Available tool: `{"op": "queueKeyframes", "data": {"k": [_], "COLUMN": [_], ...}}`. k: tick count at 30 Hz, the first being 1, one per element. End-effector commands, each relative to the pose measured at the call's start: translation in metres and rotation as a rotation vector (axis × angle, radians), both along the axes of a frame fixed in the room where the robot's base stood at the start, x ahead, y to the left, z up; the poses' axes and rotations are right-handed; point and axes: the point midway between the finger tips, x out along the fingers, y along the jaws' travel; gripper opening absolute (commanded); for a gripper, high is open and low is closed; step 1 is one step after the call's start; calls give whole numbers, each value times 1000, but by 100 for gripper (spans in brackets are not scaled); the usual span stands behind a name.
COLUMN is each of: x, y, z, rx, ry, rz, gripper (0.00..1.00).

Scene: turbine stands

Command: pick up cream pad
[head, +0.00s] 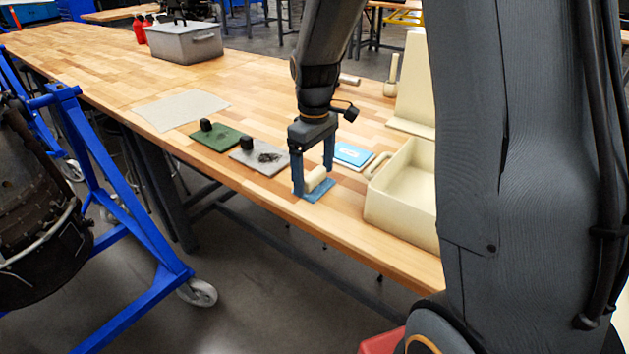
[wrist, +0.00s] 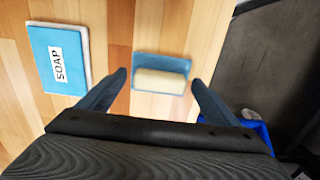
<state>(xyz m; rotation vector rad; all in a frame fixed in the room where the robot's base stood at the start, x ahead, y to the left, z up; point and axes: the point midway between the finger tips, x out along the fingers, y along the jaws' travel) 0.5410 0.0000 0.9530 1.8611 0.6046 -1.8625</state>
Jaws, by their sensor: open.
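The cream pad (head: 316,178) is a small cream block lying on a blue mat (head: 320,191) near the front edge of the wooden table. In the wrist view the cream pad (wrist: 160,81) lies across the lower part of the blue mat (wrist: 161,65). My gripper (head: 313,187) is open over the mat, its two fingers pointing down on either side of the pad in the head view. In the wrist view my gripper (wrist: 157,78) has its fingertips spread left and right of the pad, with nothing between them touching. Contact with the table cannot be told.
A blue-and-white soap packet (wrist: 58,58) lies beside the mat. A cream open case (head: 400,207) stands to the right. Grey (head: 272,169) and green (head: 223,150) pads with black handles lie to the left. The table's front edge is close to the mat.

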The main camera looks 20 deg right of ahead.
Motion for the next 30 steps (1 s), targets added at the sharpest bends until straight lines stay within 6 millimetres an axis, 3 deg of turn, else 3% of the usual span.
{"op": "queueKeyframes", "data": {"k": [9, 18, 25, 30], "x": [0, 0, 0, 1], "y": [0, 0, 0, 0], "z": [-6, -6, -4, 15], "rx": [0, 0, 0, 0], "ry": [-1, -1, -2, -5], "rz": [0, 0, 0, 0], "gripper": [84, 35, 35, 35]}}
